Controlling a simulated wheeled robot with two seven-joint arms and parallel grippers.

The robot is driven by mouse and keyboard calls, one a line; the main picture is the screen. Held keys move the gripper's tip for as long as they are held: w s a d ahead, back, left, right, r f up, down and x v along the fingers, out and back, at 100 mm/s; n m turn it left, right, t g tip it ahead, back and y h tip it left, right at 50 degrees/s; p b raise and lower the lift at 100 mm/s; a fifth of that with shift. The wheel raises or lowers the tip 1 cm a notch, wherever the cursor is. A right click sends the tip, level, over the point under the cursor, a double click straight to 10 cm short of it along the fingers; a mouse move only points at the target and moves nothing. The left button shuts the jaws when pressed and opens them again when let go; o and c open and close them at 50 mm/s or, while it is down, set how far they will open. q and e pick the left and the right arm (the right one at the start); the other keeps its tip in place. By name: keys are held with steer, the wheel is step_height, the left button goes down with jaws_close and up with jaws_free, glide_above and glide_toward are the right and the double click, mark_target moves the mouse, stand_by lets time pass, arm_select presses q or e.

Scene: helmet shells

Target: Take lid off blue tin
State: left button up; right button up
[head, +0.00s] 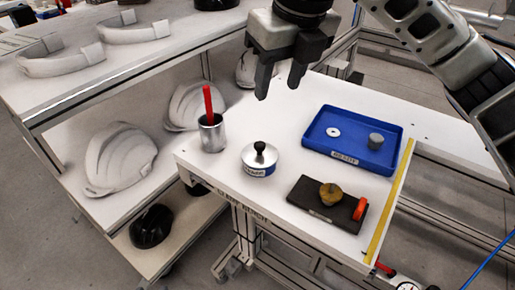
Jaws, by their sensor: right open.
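My left gripper is not in view.
A metal cup (212,136) holding a red-handled tool (208,103) stands left of the tin. A blue tray (318,143) with a white ring and grey cylinder lies right. A dark board (306,197) with a brass knob and an orange ring is in front.

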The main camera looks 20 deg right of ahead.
glide_above(260, 143)
steer(key=s+d, duration=0.1)
steer(key=s, duration=0.1)
step_height(260, 143, down, 9)
steer(key=shift+f, duration=0.1)
steer(key=shift+a+x, duration=0.15)
steer(key=shift+x, duration=1.3)
steer(key=shift+a+x, duration=0.15)
steer(key=shift+x, duration=1.35)
jaws_close()
